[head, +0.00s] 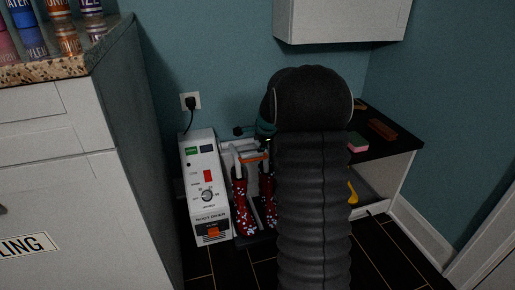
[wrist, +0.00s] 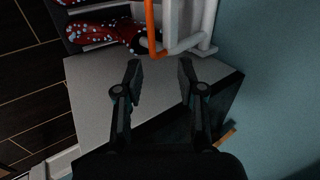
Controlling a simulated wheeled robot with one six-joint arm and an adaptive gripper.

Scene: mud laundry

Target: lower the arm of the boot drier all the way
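The boot drier (head: 206,190) is a white box with a dial, a red switch and a label, standing on the floor against the wall. Its pale tube frame with an orange bar (head: 255,158) shows beside the box in the head view, partly hidden by my arm. In the wrist view the orange bar (wrist: 151,25) and white tubes (wrist: 190,42) are at the top, beyond the fingertips. My gripper (wrist: 160,72) is open and empty, its fingers over a pale grey surface, apart from the tubes as far as I can tell. In the head view it is mostly hidden.
Red spotted boots (head: 241,207) stand by the drier; one shows in the wrist view (wrist: 105,30). A plugged-in outlet (head: 190,101) is above. A cabinet (head: 60,160) stands left, a dark-topped bench (head: 400,136) right, and a wall cupboard (head: 340,22) hangs above.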

